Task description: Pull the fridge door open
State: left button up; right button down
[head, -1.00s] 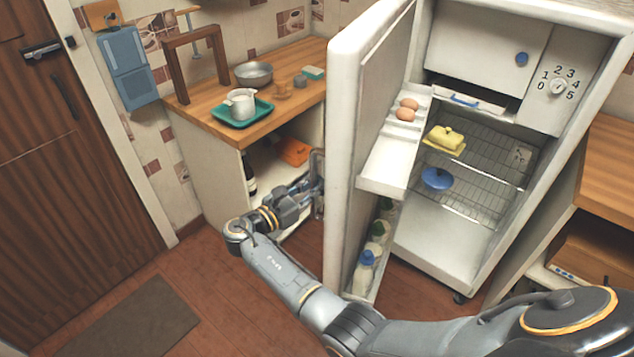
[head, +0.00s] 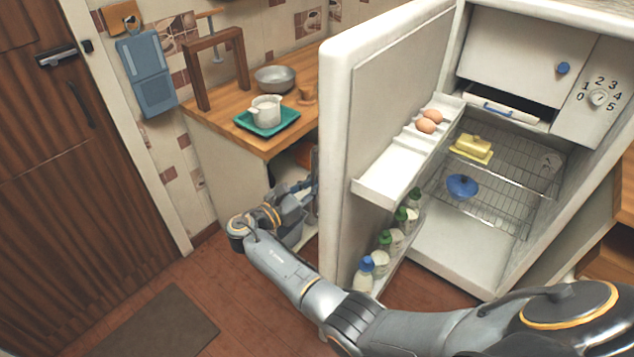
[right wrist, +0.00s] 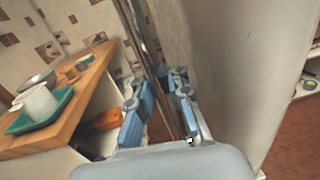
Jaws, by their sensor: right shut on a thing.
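The white fridge door (head: 338,160) stands wide open, its inner side with shelves facing me and the fridge interior (head: 455,245) exposed. My right gripper (head: 303,192) reaches around to the outer side of the door, partly hidden behind its edge in the head view. In the right wrist view, its blue fingers (right wrist: 161,92) are shut on the long metal door handle (right wrist: 152,45), beside the pale outer face of the door (right wrist: 235,70). My left gripper is not in view.
The door holds two eggs (head: 428,122) and several bottles (head: 387,243). A yellow butter dish (head: 472,146) and a blue bowl (head: 461,186) sit on wire racks. Left of the door, a wooden counter (head: 222,128) stands close by. Floor is clear in front of the brown mat (head: 155,325).

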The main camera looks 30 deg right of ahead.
jog(key=shift+a+f, duration=0.25)
jog(key=shift+a, duration=0.05)
